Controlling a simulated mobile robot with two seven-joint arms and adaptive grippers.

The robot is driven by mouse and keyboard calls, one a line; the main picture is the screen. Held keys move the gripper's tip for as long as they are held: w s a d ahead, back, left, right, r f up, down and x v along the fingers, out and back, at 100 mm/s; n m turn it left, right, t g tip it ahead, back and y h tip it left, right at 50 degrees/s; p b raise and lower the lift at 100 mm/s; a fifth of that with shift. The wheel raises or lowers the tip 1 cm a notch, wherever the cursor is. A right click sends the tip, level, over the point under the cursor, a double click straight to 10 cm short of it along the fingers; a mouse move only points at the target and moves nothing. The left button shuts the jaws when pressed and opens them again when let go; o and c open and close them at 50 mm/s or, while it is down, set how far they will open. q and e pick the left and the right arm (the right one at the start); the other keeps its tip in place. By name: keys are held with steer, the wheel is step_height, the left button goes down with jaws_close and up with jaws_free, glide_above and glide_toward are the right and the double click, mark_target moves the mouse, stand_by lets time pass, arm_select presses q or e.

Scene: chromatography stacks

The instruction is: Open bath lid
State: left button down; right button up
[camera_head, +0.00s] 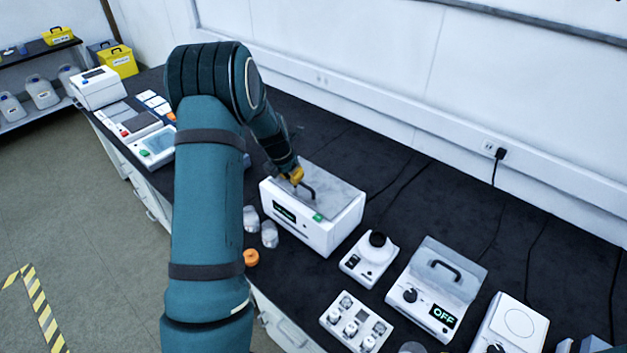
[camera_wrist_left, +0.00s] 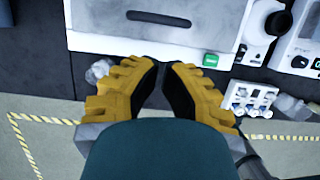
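A white box-shaped bath (camera_head: 290,225) with a flat grey lid (camera_head: 335,190) stands on the dark bench. A black bar handle (camera_head: 307,191) sits on the lid, and the lid looks closed. In the left wrist view the handle (camera_wrist_left: 158,19) lies beyond the fingertips, with the grey lid (camera_wrist_left: 200,38) around it. My left gripper (camera_head: 293,176) is over the lid, close to the handle. In the wrist view its yellow fingers (camera_wrist_left: 161,66) have a gap between them and nothing in it. I cannot tell exactly how high it is above the lid. My right gripper is not in view.
Right of the bath are a small device with a black top (camera_head: 370,259), a unit with its own handled lid and an "OFF" display (camera_head: 437,285), and a vial rack (camera_head: 356,322). Clear jars (camera_head: 269,234) and an orange ring (camera_head: 251,257) lie to the left. A wall runs behind.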

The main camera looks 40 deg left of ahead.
mark_target(301, 195)
arm_select(q)
steer(key=x, duration=0.9)
steer(key=shift+w+f, duration=0.25)
steer(key=shift+f, duration=0.05)
steer(key=shift+a+r, duration=0.1)
